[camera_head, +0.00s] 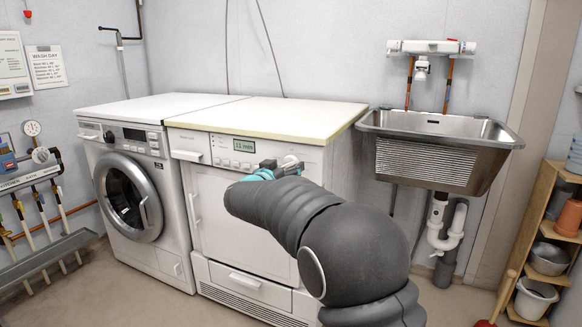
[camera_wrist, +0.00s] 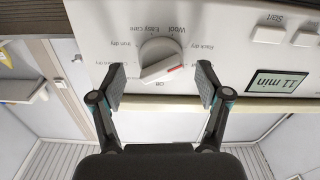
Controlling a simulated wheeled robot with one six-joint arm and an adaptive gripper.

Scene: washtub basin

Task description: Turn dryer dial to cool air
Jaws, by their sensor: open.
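The dryer (camera_head: 240,215) stands in the middle of the head view, with its control panel at the top front. The dryer dial (camera_wrist: 160,58) is a round, pale grey knob with a raised bar and a red mark, seen upside down in the wrist view. The red mark points to the lower right. Labels around it include Easy Care, Wool, Iron dry and Off; I cannot read a cool air label. My gripper (camera_wrist: 160,84) is open, with one finger on each side of the dial's lower part. I cannot tell whether the fingers touch it. In the head view, my arm partly hides my gripper (camera_head: 277,170).
The dryer display (camera_wrist: 277,83) reads 11 min, beside the Start button (camera_wrist: 268,34). A washing machine (camera_head: 133,205) stands left of the dryer. A steel sink (camera_head: 440,150) hangs at the right, and a wooden shelf (camera_head: 535,215) stands beyond it. Some floor is clear.

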